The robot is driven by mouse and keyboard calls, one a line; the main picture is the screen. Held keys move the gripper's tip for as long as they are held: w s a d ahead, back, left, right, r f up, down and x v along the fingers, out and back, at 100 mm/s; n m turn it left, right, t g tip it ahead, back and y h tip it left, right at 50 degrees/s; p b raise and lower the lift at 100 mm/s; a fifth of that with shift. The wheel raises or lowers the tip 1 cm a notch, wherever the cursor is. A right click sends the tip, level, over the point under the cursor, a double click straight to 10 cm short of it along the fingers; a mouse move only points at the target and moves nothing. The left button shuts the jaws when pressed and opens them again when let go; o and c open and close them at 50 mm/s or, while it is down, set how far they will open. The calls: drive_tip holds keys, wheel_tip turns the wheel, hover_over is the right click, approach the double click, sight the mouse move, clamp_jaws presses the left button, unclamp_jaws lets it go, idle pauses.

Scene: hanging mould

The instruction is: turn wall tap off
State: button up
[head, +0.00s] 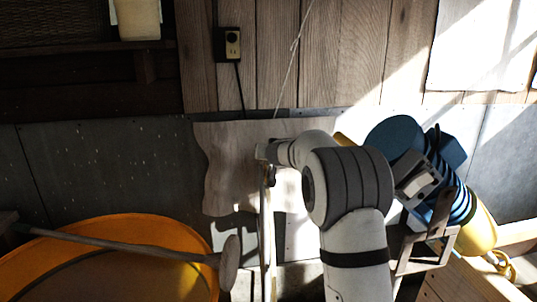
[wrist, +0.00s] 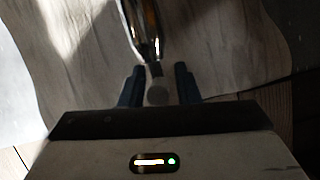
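In the wrist view, my gripper (wrist: 159,84) has its two dark blue fingers apart. A small grey rounded end (wrist: 157,94), seemingly the tap's handle, shows between them with a narrow gap on each side. I cannot tell its exact depth relative to the fingertips. A shiny curved metal part of the tap (wrist: 145,28) rises above it, in front of a pale wooden board. In the head view, the wavy-edged board (head: 225,165) is on the wall, with a thin upright pipe (head: 267,230) in front. My arm hides much of the tap area, and my fingers are not clear there.
A large orange round container (head: 130,235) stands at lower left, with a long-handled tool (head: 130,247) across it. A blue and yellow machine (head: 400,140) is right of my arm, near wooden framing (head: 480,275). A wall socket (head: 229,44) with a cord is above the board.

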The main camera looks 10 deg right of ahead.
clamp_jaws()
